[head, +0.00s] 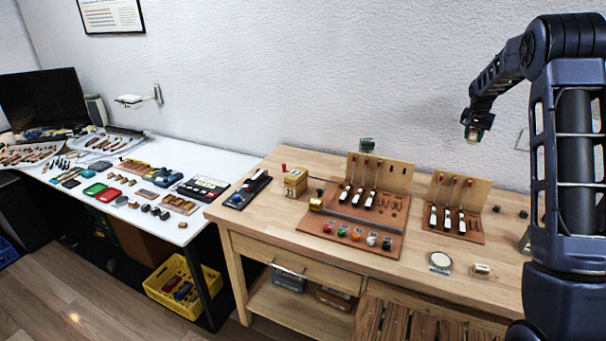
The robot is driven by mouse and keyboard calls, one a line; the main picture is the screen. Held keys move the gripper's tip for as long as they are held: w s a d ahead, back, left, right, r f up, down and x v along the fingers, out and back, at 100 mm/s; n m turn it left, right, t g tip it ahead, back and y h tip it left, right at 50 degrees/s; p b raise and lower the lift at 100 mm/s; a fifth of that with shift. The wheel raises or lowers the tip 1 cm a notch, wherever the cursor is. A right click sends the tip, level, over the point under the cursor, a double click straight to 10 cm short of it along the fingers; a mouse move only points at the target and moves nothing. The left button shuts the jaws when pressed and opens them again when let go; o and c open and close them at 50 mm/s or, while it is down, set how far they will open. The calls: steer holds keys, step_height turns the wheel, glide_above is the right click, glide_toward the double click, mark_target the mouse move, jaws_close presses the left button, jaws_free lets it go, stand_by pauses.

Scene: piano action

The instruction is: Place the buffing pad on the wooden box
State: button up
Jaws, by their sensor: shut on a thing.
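My gripper (475,128) is at the upper right, raised above the back of the wooden workbench and pointing down. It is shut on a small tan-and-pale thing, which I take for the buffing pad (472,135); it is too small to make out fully. The wooden box (295,183) is a small light-wood block with a dark marking on its front. It stands at the left of the workbench, well to the left of and below my gripper. Its top looks clear, with a red-tipped thing just behind its left side.
The workbench (290,228) holds two upright wooden displays (381,174) (460,190) with piano action parts. A round white-topped disc (440,260) and a small block (481,269) lie near its front. A white table (150,215) at left is crowded with tools.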

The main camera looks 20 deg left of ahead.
steer(key=s+a+r+n+y, duration=0.1)
steer(key=a+n, duration=0.1)
steer(key=a, duration=0.8)
steer(key=s+a+r+n, duration=0.1)
steer(key=s+a, duration=0.1)
steer(key=a, duration=0.7)
step_height(320, 180, up, 5)
steer(key=n+g+y, duration=0.1)
steer(key=n+y, duration=0.3)
steer(key=n, duration=0.6)
glide_above(295, 171)
steer(key=d, duration=0.1)
steer(key=f, duration=1.9)
steer(key=shift+s, duration=0.4)
steer(key=shift+f, duration=0.1)
steer(key=o, duration=0.8)
steer(key=shift+o, duration=0.9)
